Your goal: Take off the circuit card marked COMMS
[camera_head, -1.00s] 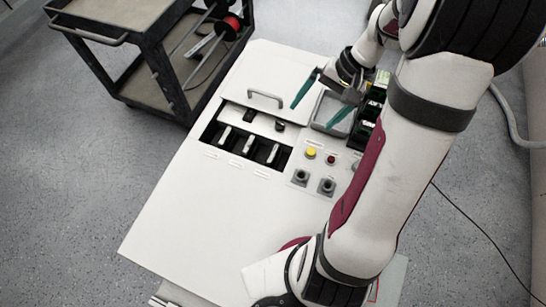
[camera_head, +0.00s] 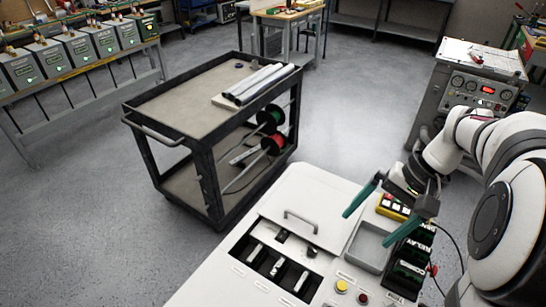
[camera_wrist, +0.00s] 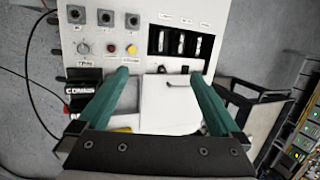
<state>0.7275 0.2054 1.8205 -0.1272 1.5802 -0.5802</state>
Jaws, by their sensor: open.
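The COMMS card (camera_head: 405,276) is a black block with a white label, standing in a row of black cards at the right side of the white cabinet top in the head view. In the wrist view, the COMMS card (camera_wrist: 80,91) is at the left, outside my left-hand finger. My gripper (camera_head: 366,230) is open and empty, its teal fingers spread above the grey tray, up and left of the COMMS card in the head view. In the wrist view, my gripper (camera_wrist: 160,73) has its fingers on either side of a white hatch cover. The card's lower part is hidden.
A RELAY card (camera_head: 418,246) stands just behind the COMMS card. The grey tray (camera_head: 353,249) looks empty. A yellow button (camera_head: 342,286) and a handled hatch cover (camera_head: 318,231) with open slots lie to the left. A dark cart (camera_head: 165,105) stands beyond the cabinet.

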